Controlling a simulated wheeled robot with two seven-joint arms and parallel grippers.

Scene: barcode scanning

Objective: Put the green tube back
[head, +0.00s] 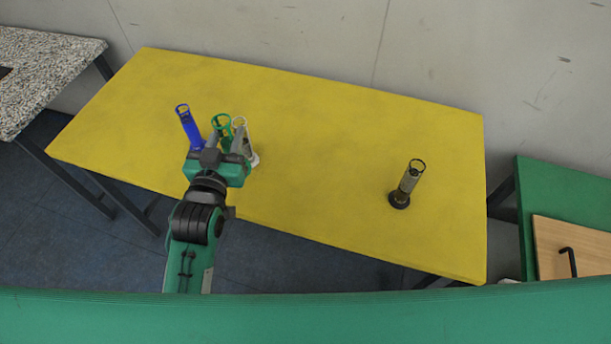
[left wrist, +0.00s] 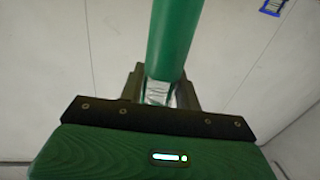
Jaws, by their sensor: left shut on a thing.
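The green tube (head: 222,123) stands upright between the fingers of my left gripper (head: 221,146), over the left part of the yellow table. In the left wrist view the green tube (left wrist: 175,40) rises from between the fingers of my left gripper (left wrist: 160,88), which is shut on it. A white label patch shows low on the tube. The gripper hides the tube's lower end in the head view, so I cannot tell whether it touches the table. My right gripper is not in view.
A blue tube (head: 187,126) stands close on the left and a white tube (head: 241,137) close on the right of the green one. A black tube (head: 411,177) stands farther right on the yellow table (head: 310,130). The table between is clear. A wall lies behind.

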